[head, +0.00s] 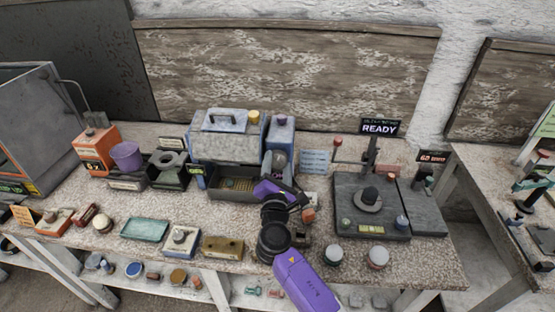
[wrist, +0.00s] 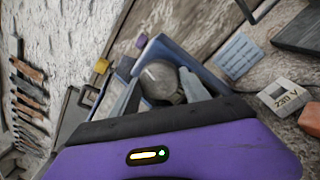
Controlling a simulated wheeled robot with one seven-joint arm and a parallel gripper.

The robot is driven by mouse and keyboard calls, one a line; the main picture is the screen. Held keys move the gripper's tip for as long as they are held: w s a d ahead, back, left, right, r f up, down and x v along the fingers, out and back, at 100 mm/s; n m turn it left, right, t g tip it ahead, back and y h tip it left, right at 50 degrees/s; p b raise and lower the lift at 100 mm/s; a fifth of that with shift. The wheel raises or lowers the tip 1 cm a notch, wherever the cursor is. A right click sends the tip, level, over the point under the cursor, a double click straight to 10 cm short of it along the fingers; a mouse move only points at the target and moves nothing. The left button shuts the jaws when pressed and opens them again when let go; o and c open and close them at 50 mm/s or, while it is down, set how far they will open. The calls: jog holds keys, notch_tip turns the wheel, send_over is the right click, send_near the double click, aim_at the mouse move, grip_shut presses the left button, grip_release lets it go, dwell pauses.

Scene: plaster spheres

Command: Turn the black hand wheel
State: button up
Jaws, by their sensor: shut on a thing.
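The hand wheel (wrist: 160,80) shows in the wrist view as a round, dark grey disc on the side of a blue-grey machine (head: 226,150). In the head view it is small and mostly hidden by my gripper (head: 278,168) at the machine's right end. My gripper is purple with grey fingers. It is shut on the wheel's edge; in the wrist view a grey finger (wrist: 193,86) lies against its right side.
A dark tray (head: 232,194) sits in front of the machine. A dark plate (head: 350,222) with a round black-topped part (head: 369,199) stands to the right, near a READY sign (head: 380,128). Several small boxes and jars line the bench front. A blue-white card (head: 315,162) stands close right.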

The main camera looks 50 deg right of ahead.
jog(key=shift+n+p, duration=0.35)
jog(key=shift+n, duration=1.15)
jog(key=shift+n+y, duration=0.3)
jog(key=shift+f, duration=0.1)
jog(key=o, duration=1.1)
jog(key=b+v, duration=0.1)
jog(key=v, duration=0.6)
jog(key=shift+s+a+b, duration=0.3)
jog(key=shift+b, duration=0.05)
